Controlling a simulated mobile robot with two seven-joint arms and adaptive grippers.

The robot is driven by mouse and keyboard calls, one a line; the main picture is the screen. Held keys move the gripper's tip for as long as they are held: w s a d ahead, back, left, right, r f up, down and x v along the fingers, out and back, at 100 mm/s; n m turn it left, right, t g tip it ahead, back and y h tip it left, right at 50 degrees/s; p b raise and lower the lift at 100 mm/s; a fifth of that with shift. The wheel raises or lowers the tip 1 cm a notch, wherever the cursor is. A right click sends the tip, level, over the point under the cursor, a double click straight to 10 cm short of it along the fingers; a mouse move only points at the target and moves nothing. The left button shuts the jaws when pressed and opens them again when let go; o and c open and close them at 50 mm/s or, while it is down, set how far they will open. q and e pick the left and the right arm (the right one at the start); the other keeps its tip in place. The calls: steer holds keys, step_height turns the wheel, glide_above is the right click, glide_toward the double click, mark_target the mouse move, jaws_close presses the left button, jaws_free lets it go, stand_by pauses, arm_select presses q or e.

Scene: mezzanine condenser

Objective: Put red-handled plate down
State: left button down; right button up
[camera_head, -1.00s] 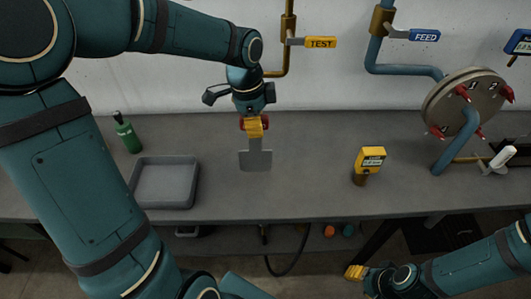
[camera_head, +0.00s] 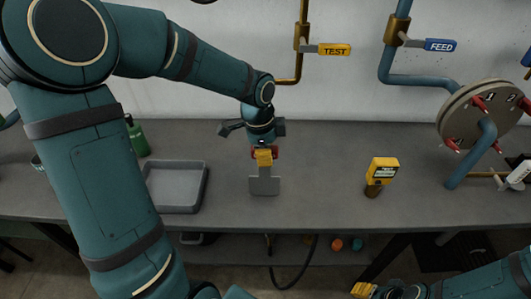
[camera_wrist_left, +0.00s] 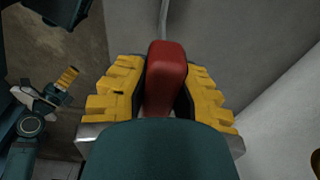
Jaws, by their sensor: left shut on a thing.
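My left gripper (camera_head: 264,158) is shut on the red handle of the red-handled plate (camera_head: 264,187). The plate is flat and grey, with a narrow neck and a wider lower part. It hangs below the fingers, in front of the grey bench (camera_head: 325,185), to the right of the tray. I cannot tell whether it touches the bench top. In the left wrist view the red handle (camera_wrist_left: 166,75) sits between the yellow finger pads, with the grey plate largely hidden behind it. My right gripper (camera_head: 362,290) is low in the head view, below the bench edge; its opening is unclear.
A grey tray (camera_head: 205,186) and a green bottle (camera_head: 137,136) stand left on the bench. A yellow meter (camera_head: 381,172) stands to the right. A round flange (camera_head: 482,115) with red clamps and pipes is at far right. Bench between plate and meter is clear.

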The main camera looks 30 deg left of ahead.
arm_select(q)
steer(key=c, duration=1)
jaws_free()
steer(key=shift+o, duration=0.2)
steer(key=r+p, duration=0.1)
steer(key=r, duration=0.3)
steer(key=a+r+p, duration=0.1)
steer(key=r, duration=0.3)
steer(key=r+p, duration=0.1)
steer(key=r, duration=0.3)
steer(key=shift+s+a, duration=0.15)
steer(key=shift+s, duration=0.25)
